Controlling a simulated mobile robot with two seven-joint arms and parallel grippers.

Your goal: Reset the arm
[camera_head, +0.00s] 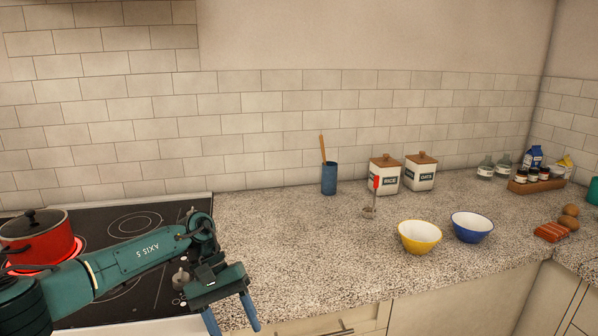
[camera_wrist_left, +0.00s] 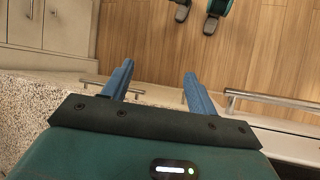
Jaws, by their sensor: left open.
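My left arm comes in from the left in the head view, over the black cooktop. Its gripper (camera_head: 231,318) hangs at the front edge of the counter, fingers pointing down. The left wrist view shows its two blue fingers (camera_wrist_left: 154,82) apart with nothing between them. Below them are the counter edge, drawer handles and the wooden floor. My right gripper is in neither view.
A red pot (camera_head: 38,240) sits on a glowing burner at the left of the cooktop (camera_head: 135,222). A yellow bowl (camera_head: 420,238) and a blue bowl (camera_head: 472,227) stand on the speckled counter (camera_head: 300,240). Two canisters (camera_head: 384,175) and a blue utensil cup (camera_head: 329,179) stand behind.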

